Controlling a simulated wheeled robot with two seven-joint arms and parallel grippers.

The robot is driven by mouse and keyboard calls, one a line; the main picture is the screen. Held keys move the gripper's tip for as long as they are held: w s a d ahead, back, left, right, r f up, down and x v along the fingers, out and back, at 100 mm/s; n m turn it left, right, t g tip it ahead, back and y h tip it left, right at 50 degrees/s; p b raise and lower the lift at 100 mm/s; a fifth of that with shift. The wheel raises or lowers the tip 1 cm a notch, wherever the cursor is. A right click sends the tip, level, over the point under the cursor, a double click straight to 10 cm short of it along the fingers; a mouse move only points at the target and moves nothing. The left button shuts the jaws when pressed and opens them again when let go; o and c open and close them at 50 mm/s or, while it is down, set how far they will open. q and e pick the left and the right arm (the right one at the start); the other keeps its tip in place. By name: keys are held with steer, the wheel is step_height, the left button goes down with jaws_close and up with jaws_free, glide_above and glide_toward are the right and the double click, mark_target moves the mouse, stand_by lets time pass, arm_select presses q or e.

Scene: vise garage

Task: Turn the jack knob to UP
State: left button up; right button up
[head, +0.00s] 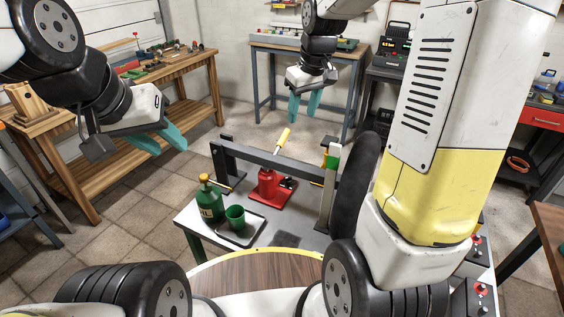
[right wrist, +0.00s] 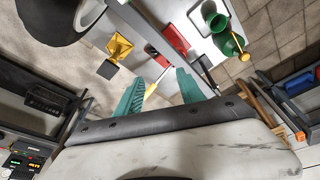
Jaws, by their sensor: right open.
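A red jack (head: 268,186) with a yellow-gripped handle (head: 283,138) stands on the workbench (head: 285,238). It also shows in the right wrist view (right wrist: 174,39). Small control panels with red and pale knobs (head: 478,240) sit at the lower right, partly behind my arm. No UP label is readable, and I cannot tell which knob is the jack's. My right gripper (head: 304,107) is open and empty, beyond and above the jack; its teal fingers show in the right wrist view (right wrist: 160,91). My left gripper (head: 168,147) is open and empty, left of the bench.
A grey bar frame (head: 265,161) spans the bench behind the jack. A green bottle (head: 210,201) and a green cup (head: 235,217) stand on its left; a black tire (head: 355,186) stands on its right. Wooden benches line the walls. Tiled floor is free at left.

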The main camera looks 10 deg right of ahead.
steer(key=w+f+n+g, duration=0.2)
steer(key=w+f, duration=0.7)
steer(key=f, duration=0.3)
steer(key=n+g, duration=0.1)
steer(key=n, duration=0.1)
glide_toward(288, 181)
steer(key=shift+h, duration=0.3)
steer(key=f, duration=0.8)
steer(key=shift+w+a+f, duration=0.3)
steer(key=shift+w, duration=0.05)
jaws_close()
